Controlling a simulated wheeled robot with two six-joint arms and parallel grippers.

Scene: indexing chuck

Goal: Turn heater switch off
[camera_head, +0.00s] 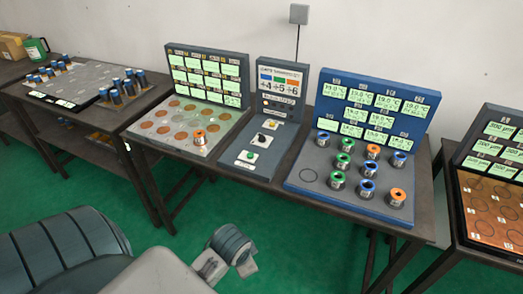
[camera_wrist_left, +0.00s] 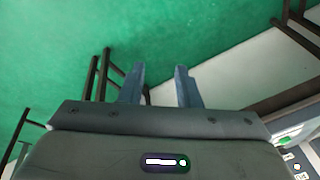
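The middle console (camera_head: 285,105) stands between two display stations on the table in the head view. On its sloped base are a dark knob or switch (camera_head: 261,139) on a white plate, a green button (camera_head: 249,156) and a small yellow button (camera_head: 270,124). Their labels are too small to read, so I cannot tell which one is the heater switch. My left gripper (camera_wrist_left: 160,88) is open and empty in the left wrist view, over the green floor and short of the table. My right gripper is not in view.
A blue station (camera_head: 305,178) with several coloured cylinders stands right of the console. A grey station (camera_head: 165,130) with copper discs stands left of it. Further tables stand at far left and right. The green floor (camera_head: 290,240) in front is mostly clear.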

